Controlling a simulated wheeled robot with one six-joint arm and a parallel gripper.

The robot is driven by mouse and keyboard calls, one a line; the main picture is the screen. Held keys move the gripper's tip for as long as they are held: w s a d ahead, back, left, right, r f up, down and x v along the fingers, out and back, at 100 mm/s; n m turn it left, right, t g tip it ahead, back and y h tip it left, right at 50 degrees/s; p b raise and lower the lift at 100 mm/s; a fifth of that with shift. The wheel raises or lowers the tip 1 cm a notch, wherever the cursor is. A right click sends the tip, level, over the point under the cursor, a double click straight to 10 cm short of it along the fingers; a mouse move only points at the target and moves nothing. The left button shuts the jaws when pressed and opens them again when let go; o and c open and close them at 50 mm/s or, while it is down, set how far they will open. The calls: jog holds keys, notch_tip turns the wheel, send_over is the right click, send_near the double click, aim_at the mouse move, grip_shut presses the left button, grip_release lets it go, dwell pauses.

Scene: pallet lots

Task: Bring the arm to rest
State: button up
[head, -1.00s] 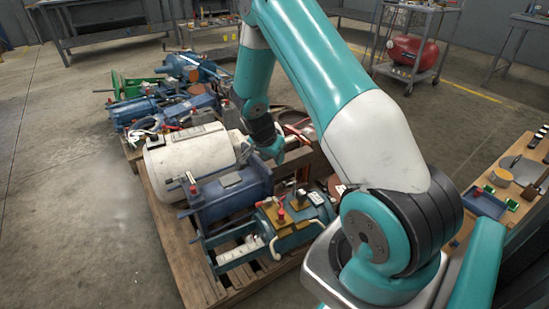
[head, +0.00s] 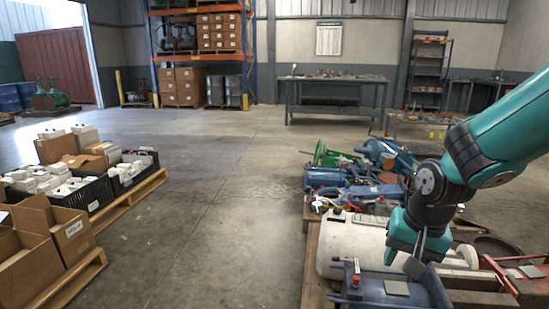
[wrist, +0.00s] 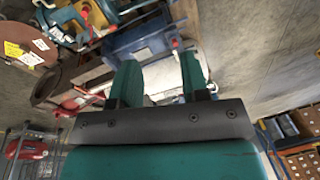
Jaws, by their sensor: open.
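My arm (head: 505,130) shows teal and dark grey at the right of the head view, bent so that its end hangs down. My gripper (head: 408,248) is at the lower right of that view, in front of or over the machine parts on the right pallet. In the wrist view my gripper (wrist: 160,78) has its two teal fingers apart, with nothing seen held between them. A white cylinder (head: 350,240) lies behind it in the head view. I cannot tell how much gap there is between the fingers and the parts.
A blue motor (head: 375,290) lies below my gripper. Left stands a pallet (head: 130,205) with black crates and cardboard boxes. The concrete floor (head: 215,215) between the pallets is clear. A workbench (head: 335,88) and an orange-blue rack (head: 200,57) stand at the back.

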jog(key=s+a+r+n+g+y+p, duration=0.1)
jog(key=s+a+r+n+y, duration=0.1)
jog(key=s+a+r+n, duration=0.55)
jog(key=s+a+r+n+g+y+p, duration=0.1)
jog(key=s+a+r+n, duration=0.3)
jog(key=s, duration=0.7)
notch_tip(320, 180, up, 22)
jog(key=p, duration=2.2)
jog(key=shift+a+r+n+p, duration=0.15)
jog(key=shift+r+n+p, duration=0.1)
jog(key=shift+n+p, duration=0.1)
jog(key=shift+w, duration=0.1)
